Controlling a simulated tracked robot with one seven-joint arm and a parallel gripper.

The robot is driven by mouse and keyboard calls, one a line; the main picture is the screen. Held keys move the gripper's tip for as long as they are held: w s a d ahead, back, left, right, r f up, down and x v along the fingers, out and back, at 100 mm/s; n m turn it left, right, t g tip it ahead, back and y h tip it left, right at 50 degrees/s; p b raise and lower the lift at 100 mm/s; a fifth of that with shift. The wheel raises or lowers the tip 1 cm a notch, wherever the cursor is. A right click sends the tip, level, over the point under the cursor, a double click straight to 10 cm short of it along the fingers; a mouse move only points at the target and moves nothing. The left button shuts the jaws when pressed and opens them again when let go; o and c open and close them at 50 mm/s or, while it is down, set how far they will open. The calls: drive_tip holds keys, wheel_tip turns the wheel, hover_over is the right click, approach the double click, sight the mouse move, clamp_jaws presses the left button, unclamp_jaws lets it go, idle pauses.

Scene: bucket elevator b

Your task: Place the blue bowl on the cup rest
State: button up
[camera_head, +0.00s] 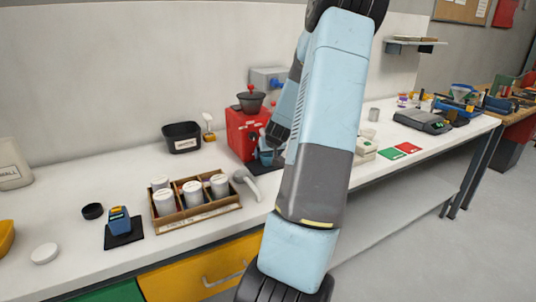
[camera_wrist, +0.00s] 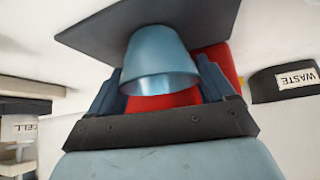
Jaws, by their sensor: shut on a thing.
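The blue bowl (camera_wrist: 158,60) is held between the two fingers of my gripper (camera_wrist: 160,84) in the wrist view. In the head view the bowl (camera_head: 266,157) shows low in front of the red machine (camera_head: 239,132), partly hidden by my gripper (camera_head: 272,142). The red machine (camera_wrist: 219,58) is behind the bowl in the wrist view. A dark flat plate (camera_wrist: 95,33) lies by the bowl there; I cannot tell whether they touch. I cannot single out the cup rest in the head view, as my arm covers part of the machine's front.
A grey-handled tool (camera_head: 250,183) lies close in front of the machine. A wooden rack (camera_head: 172,222) with white-lidded jars and a black bin (camera_head: 182,137) stand to the left. A scale (camera_head: 422,121) and green and red cards (camera_head: 391,153) are to the right.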

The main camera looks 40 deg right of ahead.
drive_tip(key=shift+f, duration=0.1)
drive_tip(key=o, duration=1.1)
drive_tip(key=shift+v, duration=6.05)
drive_tip(key=s+a+r+n+g, duration=0.1)
drive_tip(key=a+r+n, duration=0.15)
drive_tip(key=a, duration=0.85)
drive_tip(key=a+r+n+g, duration=0.1)
drive_tip(key=a+r, duration=0.3)
drive_tip(key=a, duration=0.8)
drive_tip(key=shift+s+a+r+n+y, duration=0.25)
drive_tip(key=shift+s+a+r+y, duration=0.3)
drive_tip(key=shift+s+a+r, duration=1.45)
drive_tip(key=shift+s+a+r+n+y, duration=0.25)
drive_tip(key=shift+s+a+r+y, duration=0.35)
drive_tip(key=shift+s+a, duration=2.7)
drive_tip(key=shift+s+a+r+n+y, duration=0.35)
drive_tip(key=shift+s+a+r, duration=1.2)
drive_tip(key=shift+s, duration=2.05)
